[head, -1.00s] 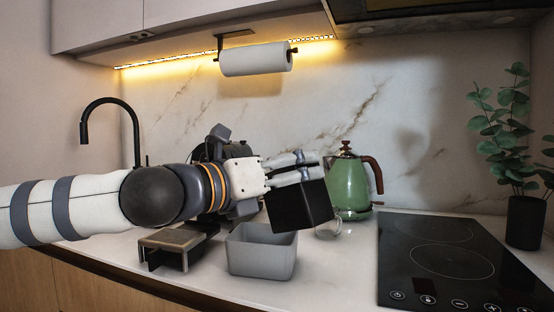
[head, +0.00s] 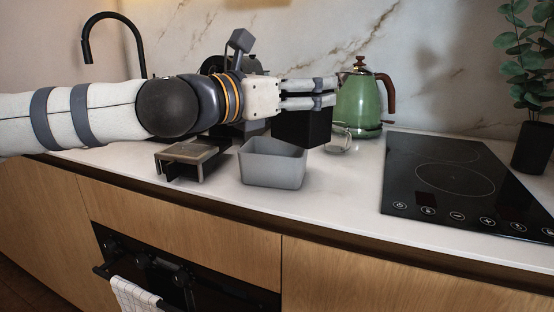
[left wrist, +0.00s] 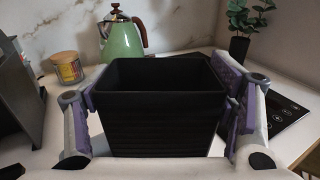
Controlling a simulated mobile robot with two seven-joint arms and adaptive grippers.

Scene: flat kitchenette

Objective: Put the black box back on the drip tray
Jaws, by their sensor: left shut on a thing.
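The black box (head: 300,128) hangs upright below the fingers of my left gripper (head: 332,93). In the left wrist view the black box (left wrist: 160,118) shows its open top, with a finger of my left gripper (left wrist: 160,100) against each side. It is behind the grey bin in the head view; I cannot tell whether its base touches the counter. A low metal stand with a flat brownish top (head: 190,152), possibly the drip tray, is at the counter's front, left of the grey bin and below my left forearm. Its top looks bare. My right gripper is out of view.
The grey open bin (head: 272,164) stands near the counter's front edge. A green kettle (head: 360,103) and a glass cup (head: 338,140) are close right of the box. A dark machine (head: 225,68) is partly hidden behind my arm. The black hob (head: 455,180) lies right.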

